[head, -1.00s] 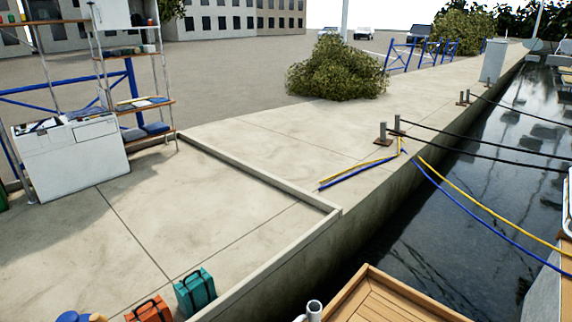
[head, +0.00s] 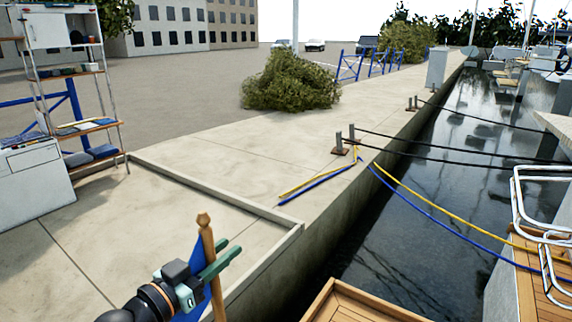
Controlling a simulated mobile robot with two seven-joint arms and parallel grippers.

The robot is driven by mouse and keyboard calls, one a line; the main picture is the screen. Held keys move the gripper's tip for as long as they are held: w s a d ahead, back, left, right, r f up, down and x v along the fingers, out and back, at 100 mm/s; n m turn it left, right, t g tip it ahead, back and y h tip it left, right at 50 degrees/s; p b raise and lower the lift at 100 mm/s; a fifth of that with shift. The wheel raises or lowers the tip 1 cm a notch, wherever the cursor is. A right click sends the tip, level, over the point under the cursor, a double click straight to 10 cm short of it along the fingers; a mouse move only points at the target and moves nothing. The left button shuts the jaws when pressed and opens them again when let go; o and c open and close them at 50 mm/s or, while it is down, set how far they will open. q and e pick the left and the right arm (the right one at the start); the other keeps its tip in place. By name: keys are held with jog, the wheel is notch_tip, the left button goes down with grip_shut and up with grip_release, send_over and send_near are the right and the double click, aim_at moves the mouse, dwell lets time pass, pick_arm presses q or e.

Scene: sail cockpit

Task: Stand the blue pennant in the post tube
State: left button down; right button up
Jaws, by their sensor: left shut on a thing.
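The blue pennant (head: 196,262) hangs on a wooden staff with a faceted knob on top, at the lower left of the head view. My left gripper (head: 219,260) is shut on the staff, its green fingers on either side below the knob. The staff stands nearly upright, and its lower end is cut off by the bottom edge. Part of the blue cloth is hidden behind the gripper. I cannot make out the post tube in the head view now. My right gripper is out of view.
A wooden deck edge (head: 375,303) lies at bottom centre, beside dark water (head: 390,215). White tubular rails (head: 524,215) stand at right. A low concrete kerb (head: 225,197), a shelf rack (head: 85,125) and mooring lines (head: 430,208) are on the quay side.

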pick_arm(q)
jog(key=w+d+r+m+g+h+p, duration=0.1)
jog(key=w+d+r, duration=0.2)
jog(key=d+r, duration=0.35)
jog(key=w+d+r+m+g+h+p, duration=0.1)
jog(key=w+d+r, duration=0.1)
jog(key=d+r, duration=0.5)
notch_tip(320, 180, down, 14)
jog(key=a+b, duration=0.1)
jog(key=b, duration=0.9)
jog(key=shift+a+b, duration=0.2)
jog(key=shift+b, duration=0.2)
jog(key=c, duration=0.6)
grip_release()
jog(key=b+v, duration=0.1)
jog(key=v, duration=1.1)
jog(key=shift+s+a+f, duration=0.1)
jog(key=shift+s+a, duration=0.05)
